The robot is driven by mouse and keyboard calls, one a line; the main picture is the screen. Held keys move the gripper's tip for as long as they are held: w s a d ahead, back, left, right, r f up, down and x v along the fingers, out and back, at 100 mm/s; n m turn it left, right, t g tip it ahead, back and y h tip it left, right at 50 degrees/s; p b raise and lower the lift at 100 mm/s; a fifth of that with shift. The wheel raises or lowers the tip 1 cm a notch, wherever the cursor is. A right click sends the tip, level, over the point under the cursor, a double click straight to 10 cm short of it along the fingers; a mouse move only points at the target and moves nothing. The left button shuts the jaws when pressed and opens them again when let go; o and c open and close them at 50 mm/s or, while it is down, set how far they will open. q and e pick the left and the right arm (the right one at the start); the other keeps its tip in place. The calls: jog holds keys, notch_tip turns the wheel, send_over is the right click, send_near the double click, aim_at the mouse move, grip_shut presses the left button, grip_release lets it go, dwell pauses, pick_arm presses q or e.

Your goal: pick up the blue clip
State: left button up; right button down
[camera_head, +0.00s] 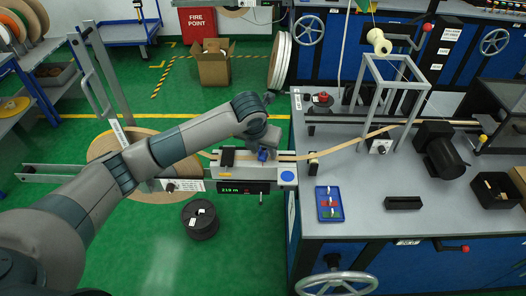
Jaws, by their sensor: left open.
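My left arm reaches in from the left, and my left gripper (263,148) points down over the measuring unit beside the table's left edge. A small blue piece, which looks like the blue clip (263,155), is right at the gripper's fingertips, by the tan tape. The gripper is open; whether its fingers touch the clip is too small to tell. A blue tray (321,214) with small coloured pieces lies on the grey table to the right. My right gripper is not in view.
The measuring unit has a green-lit display (230,188) and a blue button (287,176). A grey frame (369,101) stands over the tape, with a black motor (444,150) to its right. A black block (403,203) and a dark bin (494,190) lie farther right.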

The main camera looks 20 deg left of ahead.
aim_at(263, 149)
pick_arm(q)
jog(key=shift+c, duration=0.3)
grip_shut()
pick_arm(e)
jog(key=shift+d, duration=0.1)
pick_arm(q)
jog(key=shift+r, duration=0.1)
